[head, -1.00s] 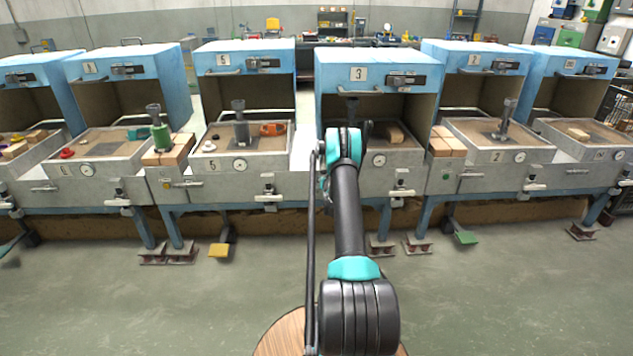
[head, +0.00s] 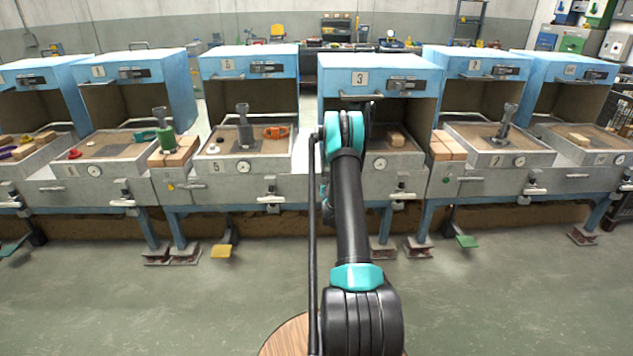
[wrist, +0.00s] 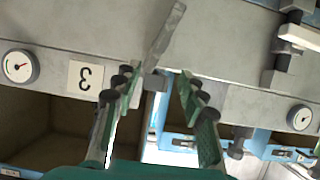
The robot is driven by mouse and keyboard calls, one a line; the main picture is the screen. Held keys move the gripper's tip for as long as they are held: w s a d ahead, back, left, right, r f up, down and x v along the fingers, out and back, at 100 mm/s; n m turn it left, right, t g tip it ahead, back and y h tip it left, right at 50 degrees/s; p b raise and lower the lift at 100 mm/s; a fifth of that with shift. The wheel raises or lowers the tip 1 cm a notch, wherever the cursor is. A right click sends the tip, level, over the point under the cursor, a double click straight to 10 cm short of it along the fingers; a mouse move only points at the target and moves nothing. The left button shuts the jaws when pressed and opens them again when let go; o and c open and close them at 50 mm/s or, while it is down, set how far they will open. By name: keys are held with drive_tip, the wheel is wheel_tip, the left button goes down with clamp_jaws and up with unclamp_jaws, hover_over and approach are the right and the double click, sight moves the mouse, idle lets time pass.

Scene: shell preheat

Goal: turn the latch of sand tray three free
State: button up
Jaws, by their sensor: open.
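Sand tray three (head: 408,170) stands under the blue hood marked 3 (head: 359,79), straight ahead in the head view. In the wrist view, which is upside down, its front (wrist: 60,45) carries a white tag with a 3 (wrist: 85,76) and a dial (wrist: 19,66). A slanted grey bar (wrist: 166,35), which looks like the latch lever, reaches down towards the space between my fingertips. My gripper (wrist: 155,76) is open, one finger on each side of the bar's lower end. I cannot tell whether either finger touches it.
Tray five (head: 250,166) is at the left and tray two (head: 505,160) at the right. A T-handle (wrist: 300,38) and another dial (wrist: 300,117) show at the right of the wrist view. The floor (head: 480,300) in front is clear.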

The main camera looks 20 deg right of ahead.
drive_tip(key=s+a+r+g+y, duration=0.1)
drive_tip(key=s+a+r+g, duration=0.1)
drive_tip(key=s+a+r, duration=0.7)
drive_tip(key=shift+s+a+r+n+y, duration=0.2)
drive_tip(key=shift+s+r+n+y, duration=0.15)
drive_tip(key=shift+s+r, duration=0.95)
drive_tip(key=shift+w+r, duration=0.1)
drive_tip(key=shift+w, duration=0.15)
drive_tip(key=w+d+f+m+t, duration=0.25)
drive_tip(key=w+d+f, duration=0.25)
drive_tip(key=d+f, duration=0.55)
drive_tip(key=x, duration=1.7)
drive_tip(key=shift+w+f, duration=0.3)
drive_tip(key=shift+f, duration=0.05)
drive_tip(key=shift+a, duration=0.1)
drive_tip(key=shift+c, duration=0.4)
clamp_jaws()
